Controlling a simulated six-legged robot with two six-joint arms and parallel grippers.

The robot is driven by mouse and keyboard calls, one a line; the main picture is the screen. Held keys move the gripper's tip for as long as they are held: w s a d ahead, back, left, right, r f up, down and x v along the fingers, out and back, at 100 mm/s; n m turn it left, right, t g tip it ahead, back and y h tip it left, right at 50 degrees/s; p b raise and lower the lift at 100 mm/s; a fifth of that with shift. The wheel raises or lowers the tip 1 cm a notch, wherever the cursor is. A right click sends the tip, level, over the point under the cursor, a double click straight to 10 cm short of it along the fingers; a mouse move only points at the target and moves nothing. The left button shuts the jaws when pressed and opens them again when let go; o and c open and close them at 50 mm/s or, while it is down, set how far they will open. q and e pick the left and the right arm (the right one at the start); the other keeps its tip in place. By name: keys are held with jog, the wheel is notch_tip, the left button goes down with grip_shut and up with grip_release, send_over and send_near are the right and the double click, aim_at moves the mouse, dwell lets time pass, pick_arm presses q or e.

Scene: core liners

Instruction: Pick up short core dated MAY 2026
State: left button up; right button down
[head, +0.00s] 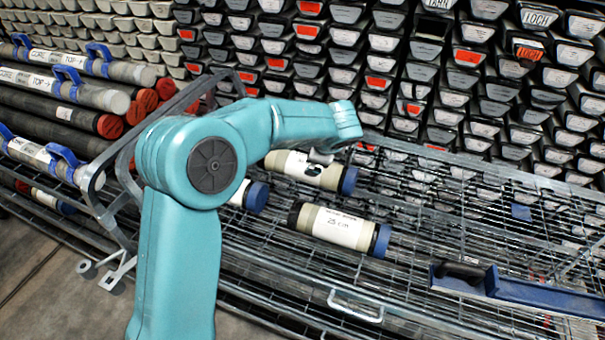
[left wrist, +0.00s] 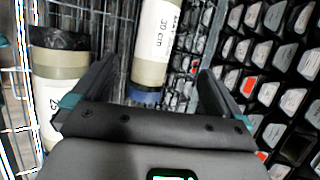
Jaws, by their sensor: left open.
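Short cores with white labels and blue end caps lie on the wire rack. One core (head: 305,170) lies just below my left wrist in the head view. A nearer core (head: 340,229) has a label that appears to read 23 cm. A third core (head: 256,197) is mostly hidden behind my arm. In the left wrist view, my left gripper (left wrist: 157,70) is open and empty. A core marked 30 cm (left wrist: 156,40) shows between its fingers. Another core with a black end (left wrist: 60,65) is outside the left finger. I cannot read a date on any label. My right gripper is not in view.
Long core tubes (head: 65,84) with blue clamps are stacked at the left. A wall of stacked trays with white and orange labels (head: 380,60) stands behind the rack. A blue tool with a black handle (head: 520,290) lies at the right. Bare wire mesh (head: 450,215) separates it from the cores.

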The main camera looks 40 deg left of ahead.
pick_arm(q)
jog(key=x, duration=0.7)
jog(key=d+p+x, duration=0.1)
jog(key=x, duration=0.3)
jog(key=shift+f, duration=0.25)
jog(key=shift+w+a+f, duration=0.1)
jog(key=shift+w+f, duration=0.1)
jog(key=shift+f, duration=0.1)
jog(key=shift+a+f+p, duration=0.35)
jog(key=shift+p, duration=0.05)
jog(key=p+x, duration=0.1)
jog(key=x, duration=0.3)
jog(key=shift+w+a+f, duration=0.1)
jog(key=shift+w+f, duration=0.05)
jog(key=shift+f, duration=0.2)
jog(key=shift+r, duration=0.15)
jog(key=c, duration=1.8)
jog(key=shift+o, duration=0.2)
jog(key=shift+r, duration=0.1)
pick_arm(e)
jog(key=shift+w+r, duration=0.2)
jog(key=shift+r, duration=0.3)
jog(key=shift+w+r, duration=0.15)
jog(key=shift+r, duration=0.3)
